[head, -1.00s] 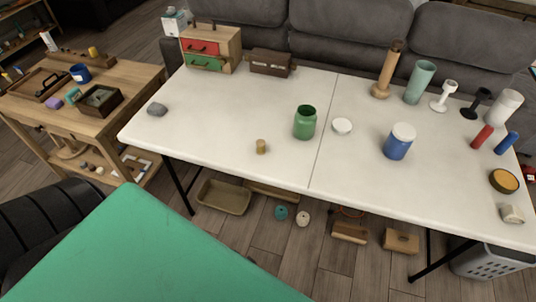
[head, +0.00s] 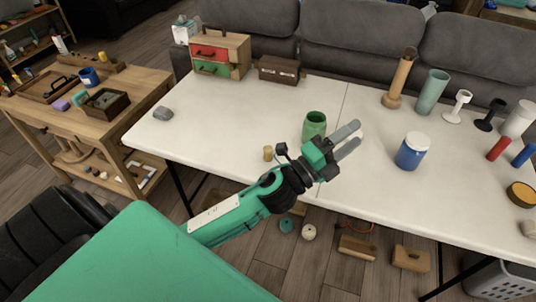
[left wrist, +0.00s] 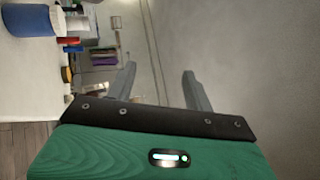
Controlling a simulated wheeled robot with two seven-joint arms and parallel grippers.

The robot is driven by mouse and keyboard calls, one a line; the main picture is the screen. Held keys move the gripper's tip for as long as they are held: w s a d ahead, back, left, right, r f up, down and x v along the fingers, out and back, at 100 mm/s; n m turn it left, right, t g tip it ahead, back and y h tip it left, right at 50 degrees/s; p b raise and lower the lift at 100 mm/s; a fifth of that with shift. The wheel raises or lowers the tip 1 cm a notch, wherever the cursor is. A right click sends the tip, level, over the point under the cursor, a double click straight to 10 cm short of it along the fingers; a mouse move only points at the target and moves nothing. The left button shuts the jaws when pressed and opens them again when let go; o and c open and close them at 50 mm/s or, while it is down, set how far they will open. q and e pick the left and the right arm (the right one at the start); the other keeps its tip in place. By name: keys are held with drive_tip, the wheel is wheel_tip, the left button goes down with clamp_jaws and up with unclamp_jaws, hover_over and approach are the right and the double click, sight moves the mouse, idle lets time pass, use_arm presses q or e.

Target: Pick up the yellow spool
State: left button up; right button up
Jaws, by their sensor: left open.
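The yellow spool (head: 267,153), a small tan-yellow cylinder, stands upright near the front edge of the white table, left of the green jar. My left gripper (head: 356,137) reaches over the table from the front, its fingers pointing right. It is open and empty, to the right of the spool and apart from it. In the left wrist view, the two fingers (left wrist: 159,70) are spread with nothing between them, and the spool does not show. My right gripper is not in view.
On the white table (head: 225,125) stand a green jar (head: 314,126) close behind my left gripper and a blue jar (head: 411,152) to its right. A grey stone (head: 162,113) lies at the left. The surface between stone and spool is clear.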

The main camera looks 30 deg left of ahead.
use_arm(q)
drive_tip(key=s+d+r+m+g+h, duration=0.1)
drive_tip(key=d+r+m+g+h, duration=0.1)
drive_tip(key=d+m+g+h, duration=0.55)
drive_tip(key=m+g+y, duration=1.2)
drive_tip(key=m+y, duration=0.8)
drive_tip(key=m, duration=0.4)
approach(268, 149)
drive_tip(key=shift+h, duration=0.25)
drive_tip(key=f, duration=0.2)
drive_tip(key=a+f, duration=0.1)
drive_tip(key=f, duration=0.3)
drive_tip(key=shift+w+a+f+p, duration=0.25)
drive_tip(key=shift+p, duration=0.1)
drive_tip(key=f, duration=0.3)
drive_tip(key=shift+a+f+p, duration=0.25)
drive_tip(key=shift+f+p, duration=0.05)
drive_tip(key=shift+p, duration=0.05)
drive_tip(key=shift+f, duration=0.45)
drive_tip(key=c, duration=1)
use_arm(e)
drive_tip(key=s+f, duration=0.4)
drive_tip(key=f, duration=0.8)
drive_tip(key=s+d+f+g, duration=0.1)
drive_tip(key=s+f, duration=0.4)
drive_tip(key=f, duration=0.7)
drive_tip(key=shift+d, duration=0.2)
